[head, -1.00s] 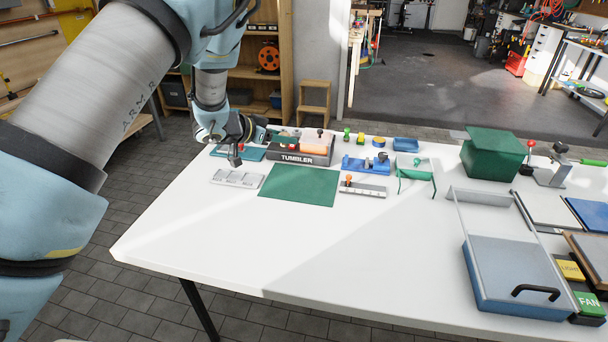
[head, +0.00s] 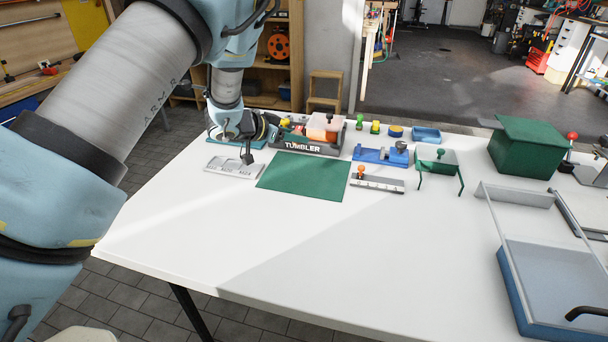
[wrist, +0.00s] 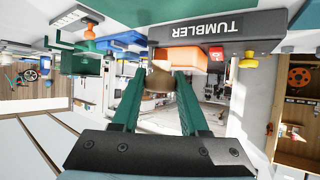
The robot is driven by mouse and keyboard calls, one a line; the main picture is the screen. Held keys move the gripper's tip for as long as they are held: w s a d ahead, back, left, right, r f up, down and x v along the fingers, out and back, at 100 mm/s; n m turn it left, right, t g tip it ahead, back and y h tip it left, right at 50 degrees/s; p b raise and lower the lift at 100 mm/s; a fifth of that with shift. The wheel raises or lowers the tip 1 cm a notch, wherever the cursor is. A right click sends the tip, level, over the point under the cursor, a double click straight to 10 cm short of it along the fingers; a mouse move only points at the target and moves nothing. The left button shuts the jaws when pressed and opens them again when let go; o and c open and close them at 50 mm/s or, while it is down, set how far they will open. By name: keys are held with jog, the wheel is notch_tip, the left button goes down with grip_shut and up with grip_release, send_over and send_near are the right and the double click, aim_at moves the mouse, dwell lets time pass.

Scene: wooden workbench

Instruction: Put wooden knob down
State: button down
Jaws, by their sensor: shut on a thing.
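In the wrist view, my gripper (wrist: 160,76) is shut on the wooden knob (wrist: 159,84), a small brown piece between the tips of its green fingers. In the head view, my gripper (head: 275,129) is over the far left of the white workbench, beside the left end of the dark TUMBLER unit (head: 307,146). The knob cannot be made out there. The TUMBLER unit also shows upside down in the wrist view (wrist: 218,32), with an orange block (wrist: 180,60) near the fingertips.
A grey slotted plate (head: 235,168) and a green mat (head: 303,177) lie in front. A blue fixture (head: 378,156), a grey strip with an orange knob (head: 378,184) and a green-legged stand (head: 440,163) are to the right. The white tabletop (head: 290,250) in front is clear.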

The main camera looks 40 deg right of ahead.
aim_at(296, 172)
notch_tip(296, 172, down, 9)
jog(key=shift+f+p, duration=0.15)
jog(key=shift+p, duration=0.75)
jog(key=shift+f, duration=0.1)
jog(key=shift+c, duration=2.1)
grip_release()
jog(key=shift+a, duration=0.1)
jog(key=b+v, duration=0.2)
jog(key=v, duration=1)
jog(key=shift+w, duration=0.1)
